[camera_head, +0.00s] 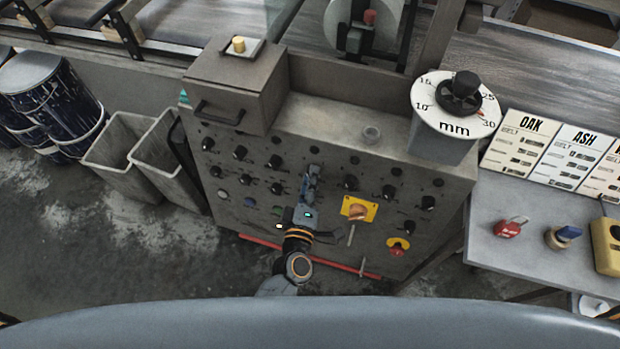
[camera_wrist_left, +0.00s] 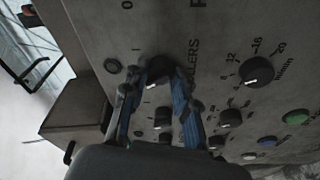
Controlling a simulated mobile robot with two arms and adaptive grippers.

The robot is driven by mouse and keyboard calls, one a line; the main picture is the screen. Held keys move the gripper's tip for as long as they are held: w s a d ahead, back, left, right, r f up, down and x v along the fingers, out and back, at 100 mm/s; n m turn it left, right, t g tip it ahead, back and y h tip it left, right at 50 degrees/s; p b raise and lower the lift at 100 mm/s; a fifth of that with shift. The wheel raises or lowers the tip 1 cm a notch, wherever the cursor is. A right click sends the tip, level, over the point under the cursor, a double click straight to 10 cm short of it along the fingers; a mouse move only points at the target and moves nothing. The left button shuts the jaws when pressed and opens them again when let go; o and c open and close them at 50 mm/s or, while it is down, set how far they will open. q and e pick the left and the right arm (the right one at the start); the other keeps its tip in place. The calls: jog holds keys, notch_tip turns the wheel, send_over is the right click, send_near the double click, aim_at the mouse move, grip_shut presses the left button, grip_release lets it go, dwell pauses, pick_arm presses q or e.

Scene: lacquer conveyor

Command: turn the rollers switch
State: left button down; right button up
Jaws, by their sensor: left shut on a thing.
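The rollers switch (camera_wrist_left: 157,70) is a black rotary knob with a white pointer mark, set on the grey control panel (camera_head: 240,207). In the left wrist view it sits between the two fingers of my left gripper (camera_wrist_left: 163,77), beside a partly covered label ending in "LLERS". The gripper is shut on the knob. In the head view my left gripper (camera_head: 313,172) reaches up to the middle of the panel front and hides the knob. My right gripper is in neither view.
Other black knobs (camera_wrist_left: 257,71) surround the gripper, with a green button (camera_wrist_left: 297,116) nearby. A yellow-plated switch (camera_head: 359,209) and a red stop button (camera_head: 398,246) are to its right. Grey bins (camera_head: 118,150) stand left; a side table (camera_head: 485,228) stands right.

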pick_arm(q)
jog(key=shift+f, duration=0.1)
jog(key=c, duration=1)
grip_release()
jog(key=shift+c, duration=0.2)
jog(key=shift+s, duration=0.1)
jog(key=s+a, duration=0.2)
jog(key=s, duration=0.9)
jog(key=shift+s+r, duration=0.35)
jog(key=shift+r, duration=0.1)
